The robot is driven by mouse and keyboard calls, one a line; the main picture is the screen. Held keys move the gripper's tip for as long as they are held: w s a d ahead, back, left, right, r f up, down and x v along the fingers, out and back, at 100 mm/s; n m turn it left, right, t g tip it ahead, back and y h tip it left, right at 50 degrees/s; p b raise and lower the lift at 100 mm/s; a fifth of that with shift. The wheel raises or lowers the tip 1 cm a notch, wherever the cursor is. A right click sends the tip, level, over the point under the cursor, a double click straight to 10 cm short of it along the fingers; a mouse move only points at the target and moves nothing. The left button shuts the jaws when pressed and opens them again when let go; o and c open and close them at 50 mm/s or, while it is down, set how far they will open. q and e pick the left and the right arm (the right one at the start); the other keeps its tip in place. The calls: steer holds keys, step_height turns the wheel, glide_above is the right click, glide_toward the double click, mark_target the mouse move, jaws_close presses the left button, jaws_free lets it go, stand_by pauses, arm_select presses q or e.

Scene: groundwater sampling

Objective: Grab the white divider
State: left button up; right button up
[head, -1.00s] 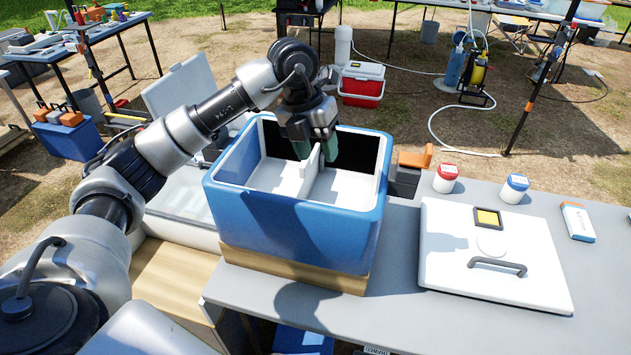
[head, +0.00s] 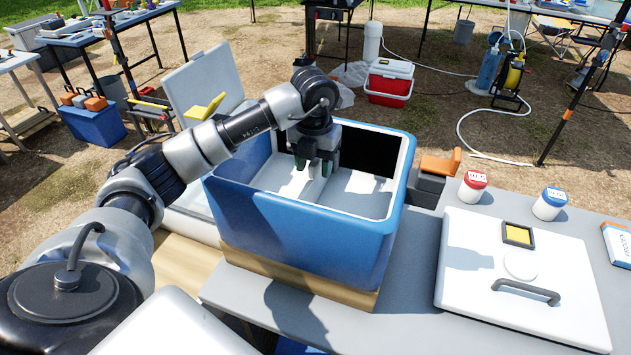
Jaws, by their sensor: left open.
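The white divider (head: 318,188) stands inside the open blue cooler box (head: 290,232), splitting its white interior into two compartments. My left gripper (head: 314,166) points down into the box from above. Its green-tipped fingers are open, one on each side of the divider's upper part as far as I can see. Whether they touch it I cannot tell. The gripper hides part of the divider's top. My right gripper is not in view.
The box stands on a wooden board (head: 300,277) on the grey table (head: 405,285). To its right are a white lid with a black handle (head: 525,291), a red-capped jar (head: 473,187) and a blue-capped jar (head: 549,204). An open white case (head: 207,83) stands behind my left arm.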

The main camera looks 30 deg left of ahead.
arm_select(q)
steer(key=shift+f, duration=0.95)
steer(key=shift+w+f, duration=0.1)
steer(key=shift+f, duration=0.05)
steer(key=shift+c, duration=1.3)
jaws_close()
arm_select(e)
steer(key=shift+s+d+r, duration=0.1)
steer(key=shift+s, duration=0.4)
arm_select(q)
steer(key=shift+r, duration=0.2)
